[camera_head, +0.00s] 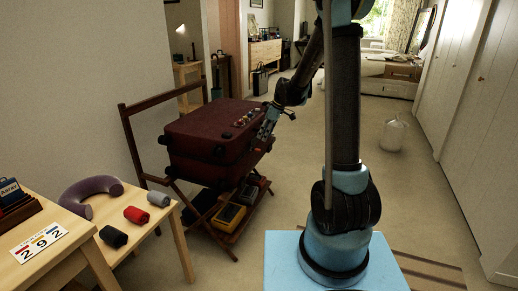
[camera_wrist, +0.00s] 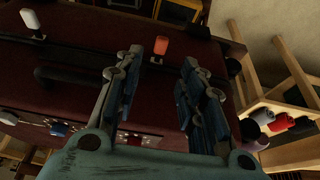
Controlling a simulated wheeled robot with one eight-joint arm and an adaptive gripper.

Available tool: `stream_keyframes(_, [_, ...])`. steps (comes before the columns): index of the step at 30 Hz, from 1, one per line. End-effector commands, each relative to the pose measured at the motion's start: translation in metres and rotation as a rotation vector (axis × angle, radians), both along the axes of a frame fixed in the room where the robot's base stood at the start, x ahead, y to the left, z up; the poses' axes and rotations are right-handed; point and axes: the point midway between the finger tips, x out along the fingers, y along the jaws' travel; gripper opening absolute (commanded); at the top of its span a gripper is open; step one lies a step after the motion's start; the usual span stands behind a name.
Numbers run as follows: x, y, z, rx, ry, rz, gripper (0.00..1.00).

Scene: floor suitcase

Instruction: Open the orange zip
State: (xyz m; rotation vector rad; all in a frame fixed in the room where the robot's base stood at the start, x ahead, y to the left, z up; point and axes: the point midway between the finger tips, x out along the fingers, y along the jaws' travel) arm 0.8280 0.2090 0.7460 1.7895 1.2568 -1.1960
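The dark red suitcase (camera_head: 210,135) lies flat on a wooden folding rack; it also fills much of the wrist view (camera_wrist: 75,85). An orange zip pull (camera_wrist: 163,47) stands out from the suitcase in the wrist view. A white pull (camera_wrist: 33,23) is farther left. My gripper (camera_wrist: 162,62) is open, its two fingers spread apart. The orange pull shows in the gap between the fingertips, seemingly beyond them, and I see no contact.
The rack (camera_head: 128,122) has a lower shelf with a yellow-and-black case (camera_head: 230,216). A wooden table (camera_head: 165,212) at left holds a neck pillow (camera_head: 90,191) and several small rolls. A white bag (camera_head: 394,134) is on the floor at right. The floor right of the suitcase is mostly clear.

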Motion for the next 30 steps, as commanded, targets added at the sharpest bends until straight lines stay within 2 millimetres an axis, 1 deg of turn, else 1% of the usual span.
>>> stream_keyframes(1, [0.001,0.003,-0.008,0.000,0.000,0.001,0.37])
stream_keyframes(6, [0.004,0.012,-0.031,0.000,0.000,0.001,0.37])
stream_keyframes(15, [0.009,0.026,-0.065,-0.001,0.001,0.000,0.37])
stream_keyframes(21, [0.010,0.030,-0.077,-0.001,0.000,0.000,0.37])
stream_keyframes(30, [0.011,0.031,-0.080,-0.001,0.000,0.000,0.37])
